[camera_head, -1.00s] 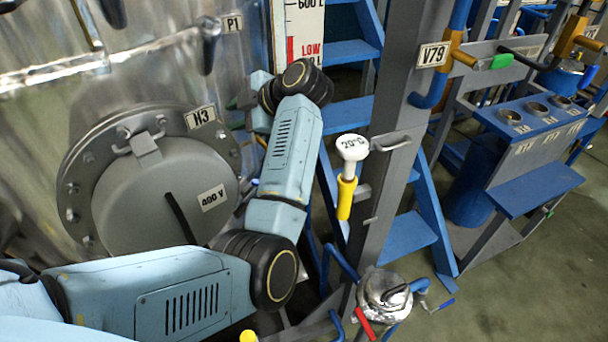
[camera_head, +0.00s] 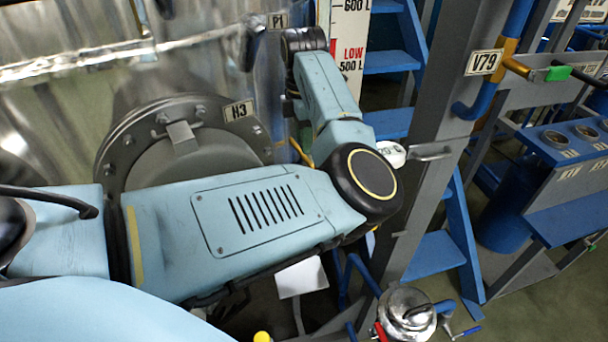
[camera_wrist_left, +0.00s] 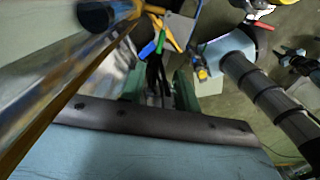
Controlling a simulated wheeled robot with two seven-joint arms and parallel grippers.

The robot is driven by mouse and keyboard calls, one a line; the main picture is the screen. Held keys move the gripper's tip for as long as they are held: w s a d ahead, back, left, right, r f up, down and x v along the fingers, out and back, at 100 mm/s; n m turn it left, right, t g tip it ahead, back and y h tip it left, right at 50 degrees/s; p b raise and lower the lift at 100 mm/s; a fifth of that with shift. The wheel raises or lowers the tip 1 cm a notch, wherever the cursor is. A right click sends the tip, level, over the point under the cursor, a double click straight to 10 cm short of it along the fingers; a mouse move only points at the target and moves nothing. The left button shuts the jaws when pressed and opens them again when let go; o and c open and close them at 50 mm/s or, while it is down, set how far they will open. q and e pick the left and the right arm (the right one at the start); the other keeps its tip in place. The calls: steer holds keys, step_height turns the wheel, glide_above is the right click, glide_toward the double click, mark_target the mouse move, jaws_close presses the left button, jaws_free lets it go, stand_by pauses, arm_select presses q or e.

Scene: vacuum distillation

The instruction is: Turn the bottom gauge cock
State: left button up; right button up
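My left arm crosses the head view from the left, and its forearm rises to a wrist in front of the tank by the white level board (camera_head: 350,40) marked "LOW". The forearm largely hides my left gripper there. In the left wrist view, the green fingers of my left gripper (camera_wrist_left: 160,88) stand apart with dark cable-like parts between them. A green lever-like piece (camera_wrist_left: 160,42) and an orange-yellow piece (camera_wrist_left: 166,28) lie beyond the fingers, near a shiny pipe. I cannot tell which is the bottom gauge cock, or whether the gripper touches it. My right gripper is not in view.
A grey post (camera_head: 440,130) with tag V79 (camera_head: 484,62) stands to the right of my elbow. Blue steps (camera_head: 392,60) are behind it. A metal vessel (camera_head: 407,310) is at bottom. Floor is open at lower right.

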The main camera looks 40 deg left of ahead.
arm_select(q)
step_height(320, 180, down, 12)
steer(key=shift+r, duration=0.2)
jaws_close()
stand_by(0.4)
